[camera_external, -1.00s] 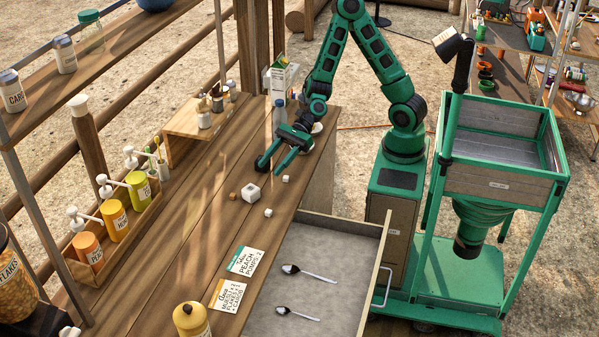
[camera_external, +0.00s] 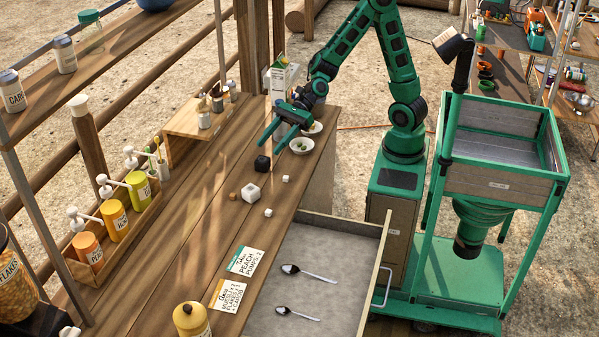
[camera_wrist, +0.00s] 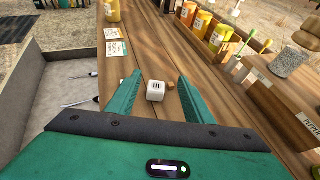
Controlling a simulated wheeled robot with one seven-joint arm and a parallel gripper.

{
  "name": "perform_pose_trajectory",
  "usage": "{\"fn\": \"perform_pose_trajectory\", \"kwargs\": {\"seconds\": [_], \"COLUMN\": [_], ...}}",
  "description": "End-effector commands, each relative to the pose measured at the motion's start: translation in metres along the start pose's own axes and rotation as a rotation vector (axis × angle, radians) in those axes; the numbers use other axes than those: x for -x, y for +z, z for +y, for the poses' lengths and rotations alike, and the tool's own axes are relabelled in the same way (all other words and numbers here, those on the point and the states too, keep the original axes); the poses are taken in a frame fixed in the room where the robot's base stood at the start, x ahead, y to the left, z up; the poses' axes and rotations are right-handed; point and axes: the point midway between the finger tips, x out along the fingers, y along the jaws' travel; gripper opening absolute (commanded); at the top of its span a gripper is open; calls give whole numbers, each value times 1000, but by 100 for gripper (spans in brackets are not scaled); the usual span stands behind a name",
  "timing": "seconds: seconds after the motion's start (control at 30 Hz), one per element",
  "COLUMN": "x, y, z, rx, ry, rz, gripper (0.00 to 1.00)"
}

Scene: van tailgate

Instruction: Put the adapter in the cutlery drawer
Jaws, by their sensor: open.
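The adapter, a white cube with dark slots on its face, stands on the wooden counter; it shows in the external view (camera_external: 251,192) and in the wrist view (camera_wrist: 155,92). My gripper (camera_external: 273,126) is open and empty above the far part of the counter. In the wrist view the adapter appears between the spread fingers (camera_wrist: 159,80), below and apart from them. The cutlery drawer (camera_external: 345,262) is pulled open at the counter's right front and holds two spoons (camera_external: 318,274); its grey interior also shows at the left of the wrist view (camera_wrist: 40,75).
A black cube (camera_external: 262,163), a small brown cube (camera_external: 232,196) and small white cubes (camera_external: 287,179) lie near the adapter. Bowls (camera_external: 302,146) stand at the far right edge. Two cards (camera_external: 245,261) lie beside the drawer. A pump-bottle rack (camera_external: 112,229) lines the left.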

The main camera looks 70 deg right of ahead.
Motion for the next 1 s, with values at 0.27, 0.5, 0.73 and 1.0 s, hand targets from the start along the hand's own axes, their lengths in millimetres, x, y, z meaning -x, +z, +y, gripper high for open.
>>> {"fn": "perform_pose_trajectory", "kwargs": {"seconds": [0.27,0.5,0.73,1.0], "x": [1,-10,-25,-41], "y": [16,14,12,12], "z": [1,1,2,0], "rx": [131,417,839,1473], "ry": [15,52,131,293], "rz": [26,78,142,204], "gripper": [47,47,47,47]}}
